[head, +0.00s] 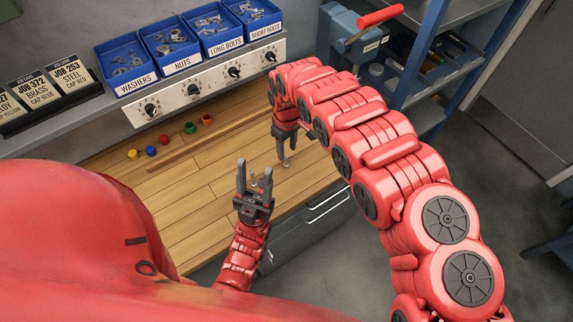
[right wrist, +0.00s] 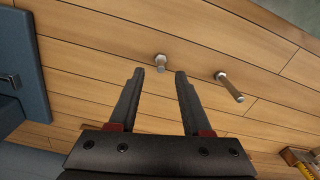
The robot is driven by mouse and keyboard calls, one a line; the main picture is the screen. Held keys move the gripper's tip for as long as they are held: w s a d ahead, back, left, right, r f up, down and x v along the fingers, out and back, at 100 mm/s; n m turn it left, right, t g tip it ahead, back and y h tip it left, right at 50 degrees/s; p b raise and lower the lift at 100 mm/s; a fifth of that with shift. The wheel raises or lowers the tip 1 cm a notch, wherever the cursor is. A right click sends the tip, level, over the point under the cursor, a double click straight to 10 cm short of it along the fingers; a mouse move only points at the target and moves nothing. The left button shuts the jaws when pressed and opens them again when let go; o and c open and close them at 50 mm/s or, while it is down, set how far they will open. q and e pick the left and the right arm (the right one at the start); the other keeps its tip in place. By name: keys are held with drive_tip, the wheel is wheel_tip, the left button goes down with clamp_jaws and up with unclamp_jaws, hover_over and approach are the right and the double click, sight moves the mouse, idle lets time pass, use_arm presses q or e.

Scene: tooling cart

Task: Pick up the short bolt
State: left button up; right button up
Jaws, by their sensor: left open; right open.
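Two grey bolts stand on the wooden worktop. The shorter-looking one, which I take as the short bolt (right wrist: 160,62), shows in the right wrist view just beyond and between my right gripper's fingertips, apart from both. The longer-looking bolt (right wrist: 231,88) stands to the right, outside the fingers. In the head view my right gripper (head: 286,148) points down over the worktop, open and empty, with a bolt (head: 285,164) just below it. My left gripper (head: 254,169) is open, fingers pointing up the picture; another small bolt (head: 253,179) shows between its fingers, apparently behind them.
Blue bins labelled washers (head: 104,83), nuts (head: 146,53), long bolts (head: 203,49) and short bolts (head: 240,20) line the back shelf. Several coloured caps (head: 190,128) lie at the worktop's back left beside a wooden strip (head: 200,142). A blue shelf unit (head: 410,75) stands at right.

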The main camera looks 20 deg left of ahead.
sight(286, 158)
drive_tip(key=shift+s+f, duration=0.2)
drive_tip(key=shift+f, duration=0.25)
drive_tip(key=f+b, duration=0.1)
drive_tip(key=f, duration=0.1)
drive_tip(key=f+b, duration=0.2)
drive_tip(key=f, duration=0.1)
drive_tip(key=shift+w+a, duration=0.1)
drive_tip(key=shift+w, duration=0.1)
drive_tip(key=shift+s+r, duration=0.1)
clamp_jaws()
